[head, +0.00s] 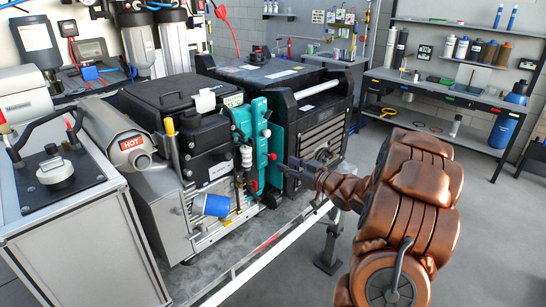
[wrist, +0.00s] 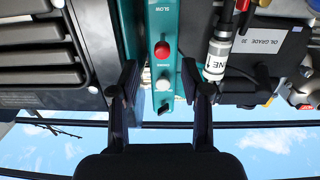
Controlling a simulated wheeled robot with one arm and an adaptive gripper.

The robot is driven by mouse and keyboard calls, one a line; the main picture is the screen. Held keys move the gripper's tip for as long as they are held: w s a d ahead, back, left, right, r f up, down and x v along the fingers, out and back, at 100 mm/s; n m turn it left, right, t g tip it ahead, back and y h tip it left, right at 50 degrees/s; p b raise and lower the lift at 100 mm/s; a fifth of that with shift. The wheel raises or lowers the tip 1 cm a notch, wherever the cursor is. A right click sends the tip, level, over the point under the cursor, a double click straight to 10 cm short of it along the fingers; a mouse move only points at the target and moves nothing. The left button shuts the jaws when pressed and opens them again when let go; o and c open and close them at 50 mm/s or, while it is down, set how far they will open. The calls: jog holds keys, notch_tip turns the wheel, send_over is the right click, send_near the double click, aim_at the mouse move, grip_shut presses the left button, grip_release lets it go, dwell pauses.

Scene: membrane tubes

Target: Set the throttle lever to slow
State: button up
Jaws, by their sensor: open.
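The teal control panel (head: 250,130) stands on the front of the machine. Which knob belongs to the throttle lever I cannot tell for sure. My gripper (wrist: 162,82) is open, with one finger on each side of the strip and nothing visibly held. In the head view my gripper (head: 295,168) is small and dark, close to the panel's right side.
A hose with a white labelled sleeve (wrist: 218,58) stands right of my right finger. A dark ribbed housing (wrist: 40,50) is left of my left finger. A blue cylinder (head: 211,205) sticks out low on the machine.

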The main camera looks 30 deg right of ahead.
aim_at(275, 157)
jog(key=shift+t+y, duration=0.3)
jog(key=shift+p+x, duration=1.25)
jog(key=shift+x, duration=2.3)
jog(key=shift+c, duration=0.4)
grip_shut()
